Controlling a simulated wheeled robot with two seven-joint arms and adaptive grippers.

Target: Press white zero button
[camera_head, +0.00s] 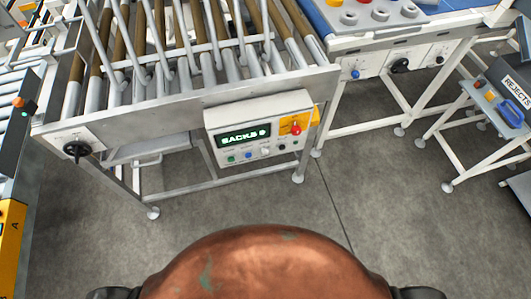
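The control panel (222,141) is a pale box on the front of the roller conveyor frame. Its dark display (243,136) shows green text that seems to read "SACKS 0". Below the display is a row of small buttons: a green button (231,158), a blue button (248,155), a white button (265,151) and a black one (282,147). A red mushroom button (295,128) sits on a yellow plate at the panel's right. The labels are too small to read. Neither gripper is in view, and nothing touches the panel.
The roller conveyor (180,92) stands behind the panel, with a black knob (77,149) at its left. A blue belt conveyor (385,42) is at upper right. A small stand (483,97) with a blue item is beside a "REJECTS" bin (516,88). Grey floor before the panel is clear.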

